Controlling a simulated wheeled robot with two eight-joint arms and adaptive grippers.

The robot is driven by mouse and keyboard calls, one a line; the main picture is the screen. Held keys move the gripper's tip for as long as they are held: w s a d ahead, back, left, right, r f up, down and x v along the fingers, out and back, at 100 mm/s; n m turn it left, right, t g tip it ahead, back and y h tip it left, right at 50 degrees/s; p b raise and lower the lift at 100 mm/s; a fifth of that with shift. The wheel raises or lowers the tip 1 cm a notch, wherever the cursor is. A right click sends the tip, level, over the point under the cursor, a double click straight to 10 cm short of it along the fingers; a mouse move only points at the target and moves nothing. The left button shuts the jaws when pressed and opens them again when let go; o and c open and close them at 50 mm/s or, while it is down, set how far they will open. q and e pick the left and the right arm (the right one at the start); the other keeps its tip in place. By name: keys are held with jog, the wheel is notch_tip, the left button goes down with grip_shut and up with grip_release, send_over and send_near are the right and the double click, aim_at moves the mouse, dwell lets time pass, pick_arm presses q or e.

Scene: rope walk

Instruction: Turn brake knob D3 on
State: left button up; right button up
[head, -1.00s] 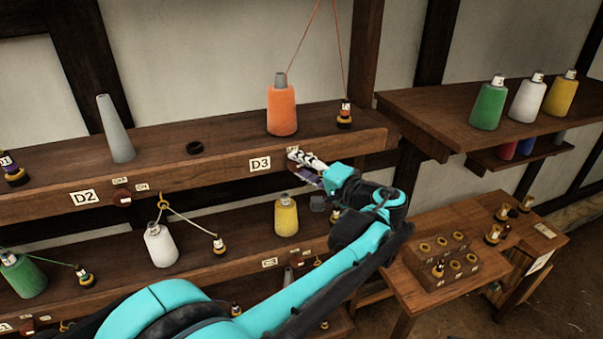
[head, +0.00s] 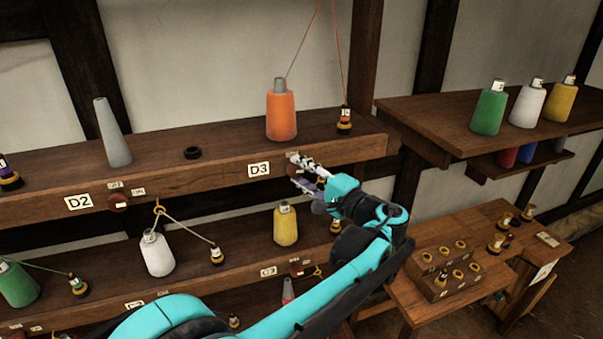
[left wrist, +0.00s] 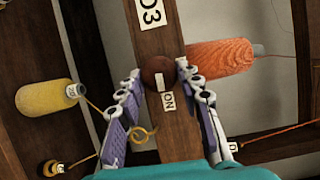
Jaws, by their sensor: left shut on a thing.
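The D3 brake knob (left wrist: 157,72) is a round, dark red-brown knob on the front board of the upper shelf, beside the D3 label (head: 259,169). A white mark shows on its face, near the ON tag (left wrist: 168,101) in the left wrist view. I cannot read any OFF tag there. My left gripper (head: 294,164) reaches the board just right of the D3 label. In the left wrist view its fingertips (left wrist: 160,67) are on opposite sides of the knob, shut on it. In the head view the fingers mostly hide the knob. My right gripper is not in view.
An orange spool (head: 281,112) stands on the shelf above the knob, with its thread rising to a small bobbin (head: 344,120). A yellow spool (head: 285,224) stands on the shelf below. The D2 knob (head: 118,203) is farther left. A side table is at right.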

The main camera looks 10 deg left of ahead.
pick_arm(q)
jog(key=o, duration=1.2)
jog(key=shift+c, duration=0.2)
jog(key=shift+d, duration=0.15)
jog(key=v, duration=1.1)
jog(key=shift+s+d, duration=0.25)
jog(key=shift+d, duration=0.1)
jog(key=shift+a+f, duration=0.1)
jog(key=shift+f, duration=0.1)
jog(key=s+a+f+g+h+b, duration=0.1)
jog(key=s+a+f+h+b, duration=0.25)
jog(key=f, duration=0.55)
jog(key=s+a+f+n+g+h+b, duration=0.1)
jog(key=s+a+f+b, duration=0.1)
jog(key=a+f+b, duration=0.5)
jog(key=s+a+f+g+h+b, duration=0.2)
jog(key=s+a+f+h, duration=0.15)
jog(key=f, duration=0.65)
jog(key=s+d+f+n+h+b, duration=0.1)
jog(key=s+f+n+h+b, duration=0.1)
jog(key=f, duration=0.5)
jog(key=s+d+f+n+t+h+b, duration=0.1)
jog(key=s+f+n+h+b, duration=0.1)
jog(key=s+f+b, duration=0.3)
jog(key=s+d+f+n+h+b, duration=0.1)
jog(key=s+f+h+b, duration=0.2)
jog(key=f, duration=0.6)
jog(key=shift+s+f+n+b, duration=0.25)
jog(key=shift+s+n+b, duration=0.2)
jog(key=shift+b, duration=0.2)
